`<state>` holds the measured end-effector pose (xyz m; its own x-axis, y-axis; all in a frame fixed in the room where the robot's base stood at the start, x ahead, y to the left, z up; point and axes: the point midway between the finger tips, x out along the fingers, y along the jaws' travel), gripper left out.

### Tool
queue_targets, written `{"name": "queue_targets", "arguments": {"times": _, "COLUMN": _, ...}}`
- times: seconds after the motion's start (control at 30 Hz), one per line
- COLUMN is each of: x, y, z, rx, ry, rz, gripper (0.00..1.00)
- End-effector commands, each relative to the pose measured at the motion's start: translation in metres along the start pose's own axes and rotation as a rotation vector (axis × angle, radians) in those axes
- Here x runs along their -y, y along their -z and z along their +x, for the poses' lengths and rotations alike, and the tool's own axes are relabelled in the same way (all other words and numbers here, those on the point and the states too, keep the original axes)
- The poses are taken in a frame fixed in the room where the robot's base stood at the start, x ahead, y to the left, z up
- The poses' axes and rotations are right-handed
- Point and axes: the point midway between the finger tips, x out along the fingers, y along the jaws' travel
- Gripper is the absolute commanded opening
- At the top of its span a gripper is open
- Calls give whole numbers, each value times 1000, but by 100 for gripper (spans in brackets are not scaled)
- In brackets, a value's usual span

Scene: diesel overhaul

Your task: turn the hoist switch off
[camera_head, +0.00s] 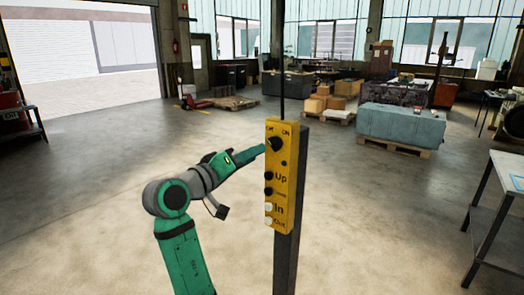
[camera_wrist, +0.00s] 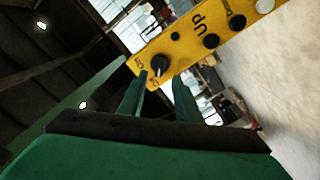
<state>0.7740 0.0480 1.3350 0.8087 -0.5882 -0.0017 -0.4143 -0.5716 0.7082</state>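The hoist switch is a black rotary knob (camera_head: 277,144) near the top of a yellow control box (camera_head: 280,182), under the Off and ON labels. It also shows in the wrist view (camera_wrist: 159,66), just beyond and between my fingertips. I cannot tell surely which label it points at. My gripper (camera_head: 262,149) comes from the left and ends close to the knob. In the wrist view its two green fingers (camera_wrist: 160,76) are apart with nothing held between them. Whether either finger touches the knob is unclear.
The box is on a dark upright post (camera_head: 286,262). Below the knob are several buttons (camera_head: 269,191) marked Up, In and Out. A metal table (camera_head: 500,200) stands at right, and a covered load on a pallet (camera_head: 400,124) behind. The floor at left is clear.

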Motion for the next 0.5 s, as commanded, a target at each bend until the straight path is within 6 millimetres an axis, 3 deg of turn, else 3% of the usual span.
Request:
{"name": "queue_targets", "arguments": {"times": 0.2, "x": 0, "y": 0, "z": -29, "rx": 0, "ry": 0, "rz": 2, "gripper": 31}}
{"name": "queue_targets", "arguments": {"times": 0.5, "x": 0, "y": 0, "z": -37, "rx": 1, "ry": 0, "rz": 1, "gripper": 31}}
